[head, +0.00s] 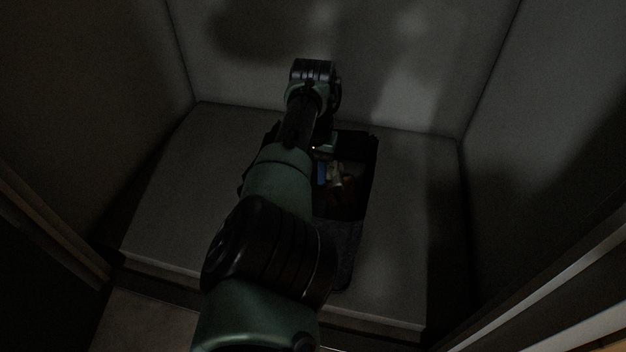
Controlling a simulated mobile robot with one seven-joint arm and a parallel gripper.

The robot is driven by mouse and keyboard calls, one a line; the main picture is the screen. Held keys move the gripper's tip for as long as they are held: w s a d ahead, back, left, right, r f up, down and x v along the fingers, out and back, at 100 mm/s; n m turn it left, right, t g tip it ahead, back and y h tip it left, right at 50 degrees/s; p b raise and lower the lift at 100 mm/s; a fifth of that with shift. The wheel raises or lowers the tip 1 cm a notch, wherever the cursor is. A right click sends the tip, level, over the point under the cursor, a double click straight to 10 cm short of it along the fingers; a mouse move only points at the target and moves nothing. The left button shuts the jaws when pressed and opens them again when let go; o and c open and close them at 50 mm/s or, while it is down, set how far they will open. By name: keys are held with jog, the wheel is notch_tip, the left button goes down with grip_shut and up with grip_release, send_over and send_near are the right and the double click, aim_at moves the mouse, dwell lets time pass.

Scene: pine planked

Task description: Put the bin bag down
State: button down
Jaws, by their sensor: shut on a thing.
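A dark, open-topped thing that looks like the bin bag (352,212) is in the head view, just right of my arm, over the grey platform (400,250). Its dark rim shows, with small blue and pale items inside. My gripper (326,149) is at its far side, mostly hidden by my own arm and shadow. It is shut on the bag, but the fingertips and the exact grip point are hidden. The left part of the bag is behind my arm. I cannot tell whether its bottom touches the platform.
The platform is bare on the left and right of the bag. A plain back wall (400,70) and side walls (90,110) (550,110) close it in. Its front edge (165,270) drops to a lower floor (140,320). The light is very dim.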

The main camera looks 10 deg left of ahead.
jog(key=c, duration=1.1)
grip_release()
jog(key=shift+f, duration=0.15)
jog(key=o, duration=0.4)
notch_tip(320, 180, up, 8)
jog(key=p, duration=0.6)
jog(key=shift+p, duration=0.3)
